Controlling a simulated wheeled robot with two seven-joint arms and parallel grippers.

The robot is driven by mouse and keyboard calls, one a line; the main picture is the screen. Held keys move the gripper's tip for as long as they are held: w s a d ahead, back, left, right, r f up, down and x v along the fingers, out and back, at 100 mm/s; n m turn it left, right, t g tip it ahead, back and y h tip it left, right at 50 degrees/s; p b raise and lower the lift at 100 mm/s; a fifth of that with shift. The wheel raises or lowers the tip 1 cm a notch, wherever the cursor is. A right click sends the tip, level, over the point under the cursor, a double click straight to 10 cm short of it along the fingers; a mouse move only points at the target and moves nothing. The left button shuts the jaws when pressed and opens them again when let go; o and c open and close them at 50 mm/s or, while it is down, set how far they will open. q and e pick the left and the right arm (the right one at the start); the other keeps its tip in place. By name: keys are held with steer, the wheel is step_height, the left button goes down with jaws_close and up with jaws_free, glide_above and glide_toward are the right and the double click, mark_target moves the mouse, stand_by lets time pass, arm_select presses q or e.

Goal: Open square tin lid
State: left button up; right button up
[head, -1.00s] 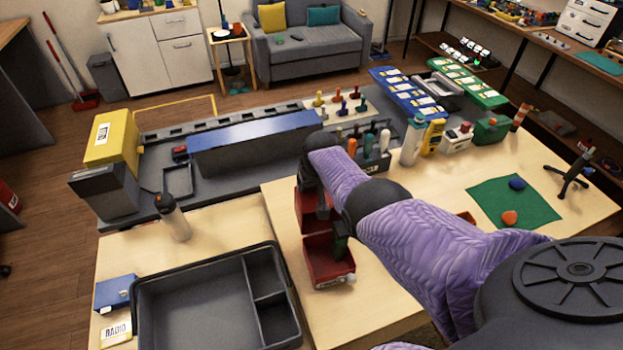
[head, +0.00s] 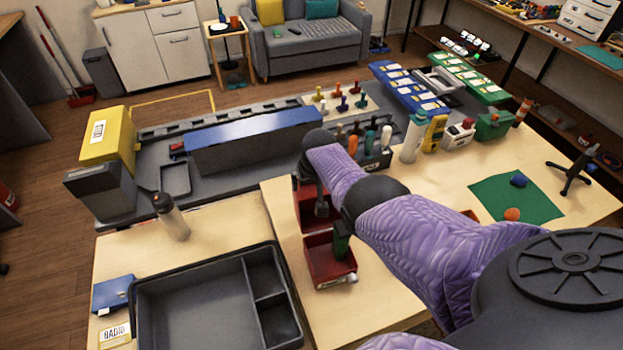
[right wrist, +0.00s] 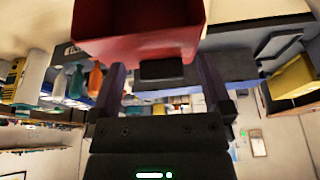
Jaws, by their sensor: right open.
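I cannot make out a square tin with a lid for certain in either view. My right gripper (head: 322,205) hangs over the red open bins on the wooden table, partly hidden by my purple-sleeved arm. In the right wrist view its two fingers (right wrist: 160,80) stand wide apart with nothing held between them. A red bin (right wrist: 140,45) fills the top of that view, just beyond the fingers; I cannot tell whether they touch it. The nearer red bin (head: 330,270) also shows in the head view. My left gripper is not in view.
A dark grey divided tray (head: 190,307) stands at the front left, with a small blue box (head: 113,293) beside it. A long blue-topped block (head: 255,140) lies at the back. A green mat (head: 515,199) lies right.

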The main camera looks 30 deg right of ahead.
steer(key=d+p+v, duration=0.1)
steer(key=p+v, duration=0.7)
steer(key=v, duration=0.2)
steer(key=shift+a, duration=0.45)
steer(key=shift+s, duration=0.1)
